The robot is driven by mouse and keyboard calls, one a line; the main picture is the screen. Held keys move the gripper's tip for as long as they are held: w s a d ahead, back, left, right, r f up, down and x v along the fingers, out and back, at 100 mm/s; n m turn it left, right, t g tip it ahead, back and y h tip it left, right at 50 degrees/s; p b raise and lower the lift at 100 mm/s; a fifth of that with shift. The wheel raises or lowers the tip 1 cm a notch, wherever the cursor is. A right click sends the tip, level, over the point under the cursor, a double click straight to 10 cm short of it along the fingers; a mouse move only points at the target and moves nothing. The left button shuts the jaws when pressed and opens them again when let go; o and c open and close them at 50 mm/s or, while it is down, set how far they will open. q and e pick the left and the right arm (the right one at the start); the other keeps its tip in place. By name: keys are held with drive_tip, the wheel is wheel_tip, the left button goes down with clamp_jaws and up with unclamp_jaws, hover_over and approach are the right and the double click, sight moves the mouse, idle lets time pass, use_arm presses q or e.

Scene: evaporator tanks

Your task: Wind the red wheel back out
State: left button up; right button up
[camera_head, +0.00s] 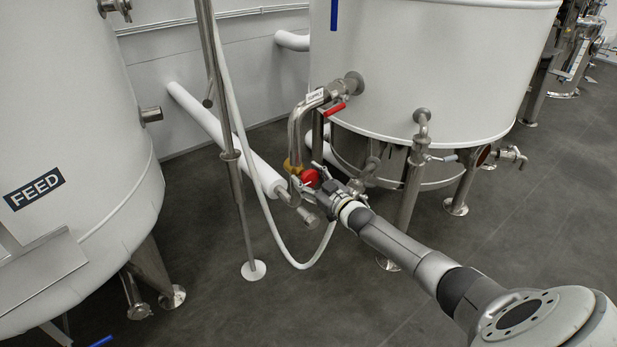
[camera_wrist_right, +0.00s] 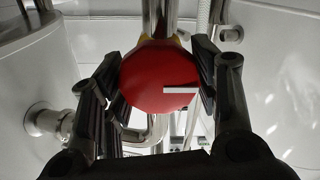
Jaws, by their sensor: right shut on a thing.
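The red wheel (camera_head: 310,177) sits on a brass valve body (camera_head: 292,167) below the pipe labelled SUPPLY. In the right wrist view the red wheel (camera_wrist_right: 158,78) faces the camera as a round disc with a white line pointing right from near its middle. My right gripper (camera_wrist_right: 160,88) has one finger at each side of the wheel, shut on its rim. In the head view my right gripper (camera_head: 314,180) reaches the wheel from the lower right and partly hides it. My left gripper is not in view.
A large tank marked FEED (camera_head: 35,190) stands at left. Another white tank (camera_head: 430,60) with a red lever (camera_head: 335,109) stands behind the wheel. A thin steel post (camera_head: 228,150) and a white hose (camera_head: 300,264) are left of my gripper. The grey floor at lower middle is clear.

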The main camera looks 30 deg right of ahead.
drive_tip(key=m, duration=0.3)
drive_tip(key=shift+d+m, duration=0.15)
drive_tip(key=shift+m, duration=0.25)
drive_tip(key=m, duration=0.2)
drive_tip(key=shift+f+m, duration=0.1)
drive_tip(key=shift+m, duration=0.7)
drive_tip(key=m+b, duration=0.1)
drive_tip(key=m, duration=0.1)
drive_tip(key=shift+m, duration=0.4)
drive_tip(key=m+b, duration=0.2)
drive_tip(key=m, duration=0.5)
drive_tip(key=shift+f+b, duration=0.2)
drive_tip(key=shift+b, duration=0.15)
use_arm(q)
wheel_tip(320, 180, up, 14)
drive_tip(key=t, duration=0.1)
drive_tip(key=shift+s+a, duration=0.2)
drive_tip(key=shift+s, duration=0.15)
use_arm(e)
drive_tip(key=shift+m, duration=0.6)
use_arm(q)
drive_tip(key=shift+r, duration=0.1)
use_arm(e)
drive_tip(key=o, duration=1)
drive_tip(key=shift+r, duration=0.1)
